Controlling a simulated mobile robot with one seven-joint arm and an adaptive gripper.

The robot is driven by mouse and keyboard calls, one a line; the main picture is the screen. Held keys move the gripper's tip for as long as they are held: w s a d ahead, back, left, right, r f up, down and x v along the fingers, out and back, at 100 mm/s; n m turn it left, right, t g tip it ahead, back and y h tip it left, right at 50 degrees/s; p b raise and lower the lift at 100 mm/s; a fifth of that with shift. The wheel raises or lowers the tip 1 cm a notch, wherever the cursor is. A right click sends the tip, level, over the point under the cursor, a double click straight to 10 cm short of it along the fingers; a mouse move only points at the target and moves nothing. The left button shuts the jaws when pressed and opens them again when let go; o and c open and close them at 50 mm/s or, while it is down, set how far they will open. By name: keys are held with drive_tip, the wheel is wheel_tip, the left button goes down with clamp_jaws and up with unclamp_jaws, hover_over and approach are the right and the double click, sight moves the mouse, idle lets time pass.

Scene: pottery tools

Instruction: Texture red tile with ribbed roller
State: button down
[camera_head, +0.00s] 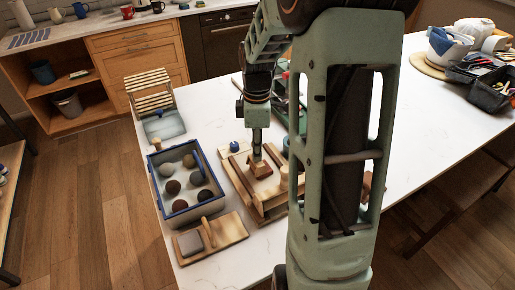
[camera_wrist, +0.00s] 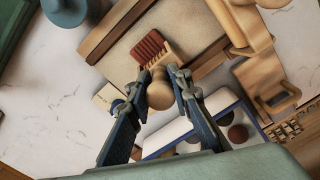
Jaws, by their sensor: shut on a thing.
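My gripper (camera_wrist: 161,76) is shut on a pale wooden handle (camera_wrist: 158,97), taken to be the ribbed roller's, with one finger on each side. The handle's round end faces the wrist camera. Just beyond the fingertips is a pale, ribbed wooden part. The red tile (camera_wrist: 149,45) lies right beside it, with dark parallel lines across it. I cannot tell whether the roller touches the tile. In the head view my gripper (camera_head: 257,150) points down over a small reddish-brown and tan block (camera_head: 261,171) on the wooden board; the roller is hard to make out there.
Wooden rails (camera_wrist: 112,32) run along the board. A blue-rimmed box (camera_head: 158,188) with several round balls stands left of it. A wooden tool holder (camera_head: 230,230) lies in front, and a slatted rack (camera_head: 150,90) stands behind.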

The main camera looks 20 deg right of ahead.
drive_tip(key=shift+d, duration=0.8)
drive_tip(key=shift+w+d, duration=0.1)
drive_tip(key=shift+d, duration=0.3)
drive_tip(key=shift+p, duration=0.35)
drive_tip(key=shift+r+p, duration=2.1)
drive_tip(key=shift+r, duration=0.9)
